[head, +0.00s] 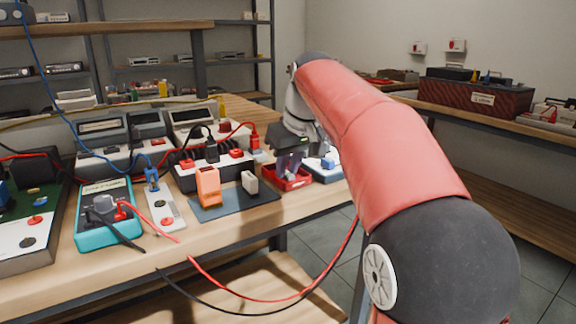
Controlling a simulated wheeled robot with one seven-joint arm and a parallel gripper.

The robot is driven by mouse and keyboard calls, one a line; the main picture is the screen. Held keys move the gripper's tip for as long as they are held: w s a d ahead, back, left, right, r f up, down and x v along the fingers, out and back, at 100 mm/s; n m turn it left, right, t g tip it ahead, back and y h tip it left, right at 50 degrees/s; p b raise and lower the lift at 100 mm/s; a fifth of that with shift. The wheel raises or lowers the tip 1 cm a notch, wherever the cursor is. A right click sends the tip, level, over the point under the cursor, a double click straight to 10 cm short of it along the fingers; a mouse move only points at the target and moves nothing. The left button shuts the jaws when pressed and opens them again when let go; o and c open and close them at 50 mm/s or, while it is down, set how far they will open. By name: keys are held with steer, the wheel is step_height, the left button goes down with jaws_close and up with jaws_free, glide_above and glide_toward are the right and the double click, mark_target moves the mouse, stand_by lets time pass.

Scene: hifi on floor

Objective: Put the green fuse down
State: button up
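No green fuse can be made out in the head view. My gripper (291,160) points down over a small red tray (300,183) near the right front part of the bench. Its fingers are small and partly merge with the tray behind them, so I cannot tell whether they are open or shut, or whether they hold anything. The inside of the tray is mostly hidden by the fingers.
Left of the tray, an orange block (208,186) and a grey block (250,183) stand on a dark mat (232,203). A teal multimeter (92,236) and a white switch panel (165,211) lie further left. Red and black cables hang over the front edge.

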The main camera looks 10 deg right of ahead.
steer(key=shift+o, duration=1.4)
steer(key=shift+s+r, duration=0.1)
steer(key=shift+r, duration=0.4)
steer(key=p+v, duration=0.3)
steer(key=v, duration=0.8)
steer(key=shift+r, duration=0.15)
steer(key=shift+s+d, duration=0.1)
steer(key=shift+s, duration=0.05)
steer(key=s+a+f+m+t+h, duration=0.1)
steer(key=s+f+m, duration=0.2)
steer(key=s+f, duration=2)
step_height(320, 180, down, 3)
steer(key=shift+s+a+r+m, duration=0.1)
steer(key=shift+s+a+m, duration=0.2)
steer(key=shift+a, duration=0.1)
